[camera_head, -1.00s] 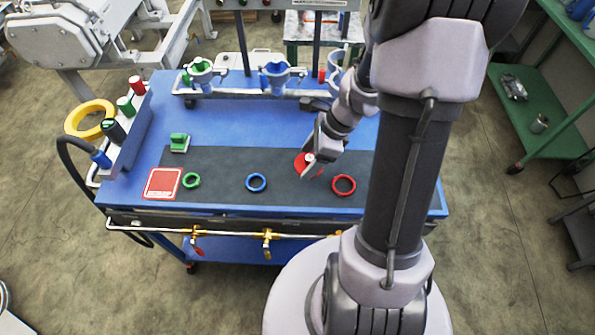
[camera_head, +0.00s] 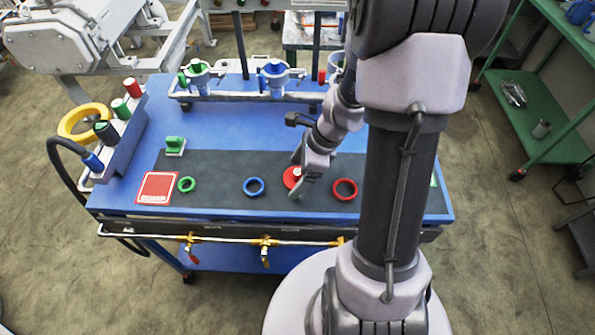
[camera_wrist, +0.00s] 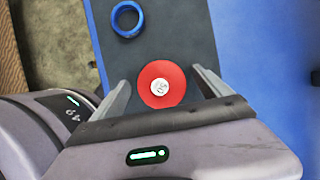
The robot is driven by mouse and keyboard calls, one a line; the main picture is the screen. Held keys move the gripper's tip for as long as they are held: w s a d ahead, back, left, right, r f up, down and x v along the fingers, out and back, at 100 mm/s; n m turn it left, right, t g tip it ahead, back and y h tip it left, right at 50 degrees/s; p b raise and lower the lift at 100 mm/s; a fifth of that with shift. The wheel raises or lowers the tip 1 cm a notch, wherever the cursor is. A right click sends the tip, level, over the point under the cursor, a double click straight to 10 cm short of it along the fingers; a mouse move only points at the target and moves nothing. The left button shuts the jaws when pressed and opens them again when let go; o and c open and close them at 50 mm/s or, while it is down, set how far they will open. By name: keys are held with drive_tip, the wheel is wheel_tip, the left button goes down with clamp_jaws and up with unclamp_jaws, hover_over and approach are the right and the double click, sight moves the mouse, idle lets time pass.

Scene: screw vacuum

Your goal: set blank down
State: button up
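The blank is a red disc (camera_head: 290,179) with a silver centre. In the head view it appears to lie flat on the dark mat (camera_head: 222,172), between the blue ring (camera_head: 253,186) and the red ring (camera_head: 345,189). My gripper (camera_head: 299,188) is right at it and hides part of it. In the wrist view the red disc (camera_wrist: 147,91) lies between the two fingers of my gripper (camera_wrist: 161,80). The fingers stand apart, with a gap showing on each side of the disc.
A green ring (camera_head: 186,184) and a red square plate (camera_head: 157,187) are at the mat's left. A green block (camera_head: 175,146) stands behind them. Several coloured holders line the blue table's (camera_head: 240,125) back edge.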

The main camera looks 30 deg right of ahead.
drive_tip(key=p+v, duration=0.7)
drive_tip(key=v, duration=0.5)
drive_tip(key=a+r+n+t+h, duration=0.1)
drive_tip(key=a+r+n, duration=0.8)
drive_tip(key=r, duration=0.2)
drive_tip(key=s+a+r+n+t, duration=0.2)
drive_tip(key=s+a+r+n, duration=0.5)
drive_tip(key=s+a+n, duration=0.2)
drive_tip(key=n, duration=0.2)
drive_tip(key=shift+n+h, duration=0.3)
